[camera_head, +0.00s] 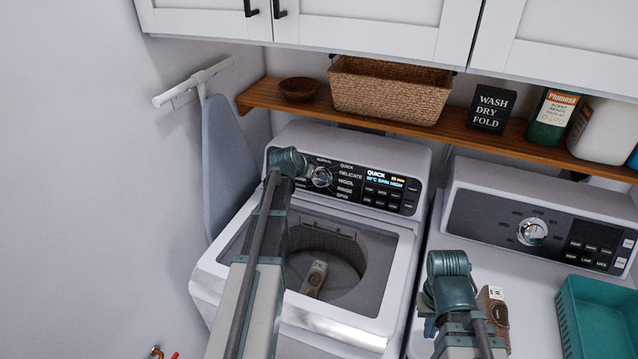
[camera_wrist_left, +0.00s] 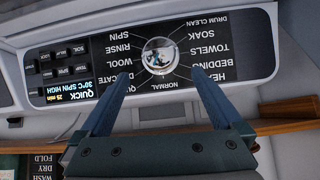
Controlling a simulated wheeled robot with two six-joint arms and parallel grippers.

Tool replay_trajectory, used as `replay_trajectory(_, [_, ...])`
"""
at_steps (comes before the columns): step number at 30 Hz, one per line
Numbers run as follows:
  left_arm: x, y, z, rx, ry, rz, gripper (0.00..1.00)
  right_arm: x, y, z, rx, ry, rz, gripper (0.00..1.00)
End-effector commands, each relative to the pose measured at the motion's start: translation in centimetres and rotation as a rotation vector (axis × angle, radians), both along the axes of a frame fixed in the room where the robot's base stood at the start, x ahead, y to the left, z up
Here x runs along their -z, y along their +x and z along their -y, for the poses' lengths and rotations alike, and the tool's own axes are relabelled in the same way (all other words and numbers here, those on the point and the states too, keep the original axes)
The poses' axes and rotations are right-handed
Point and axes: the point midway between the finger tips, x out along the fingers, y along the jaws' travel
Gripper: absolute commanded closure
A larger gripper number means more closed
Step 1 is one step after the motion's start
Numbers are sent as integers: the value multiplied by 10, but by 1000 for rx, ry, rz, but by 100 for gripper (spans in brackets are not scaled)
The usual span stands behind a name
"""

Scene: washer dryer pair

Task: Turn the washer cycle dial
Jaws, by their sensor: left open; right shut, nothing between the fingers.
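The washer cycle dial (camera_head: 321,177) is a round silver knob on the washer's black panel, ringed by printed cycle names. In the left wrist view the dial (camera_wrist_left: 159,56) appears upside down, just beyond the fingertips of my open left gripper (camera_wrist_left: 165,76). The fingers point at its two sides, with a gap between them; contact is not visible. The lit display (camera_wrist_left: 68,91) reads QUICK, 25 min. In the head view my left wrist hides part of the panel left of the dial. My right gripper (camera_head: 430,301) is shut and empty near the dryer's front left, partly hidden by its wrist.
The washer (camera_head: 375,330) shows its drum with a beige labelled item (camera_head: 313,279) inside. The dryer (camera_head: 525,279) stands at right with a teal basket (camera_head: 566,310) on top. A wooden shelf (camera_head: 480,135) with a wicker basket (camera_head: 390,92) overhangs the panels.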

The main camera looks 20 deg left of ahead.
Motion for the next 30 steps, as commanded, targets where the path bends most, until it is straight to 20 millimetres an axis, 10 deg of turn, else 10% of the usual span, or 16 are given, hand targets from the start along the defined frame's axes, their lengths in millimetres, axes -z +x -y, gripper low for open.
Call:
replay_trajectory(12, [62, 59, -3, 1, 0, 1, 0, 62, 0, 0, -1, -1, 0, 100])
replay_trajectory(26, [70, 70, -2, 1, 0, 0, 0, 70, 0, 0, -1, -1, 0, 100])
replay_trajectory(30, [70, 70, -2, 1, 0, 0, 25, 70, 0, 0, -1, -1, 0, 100])
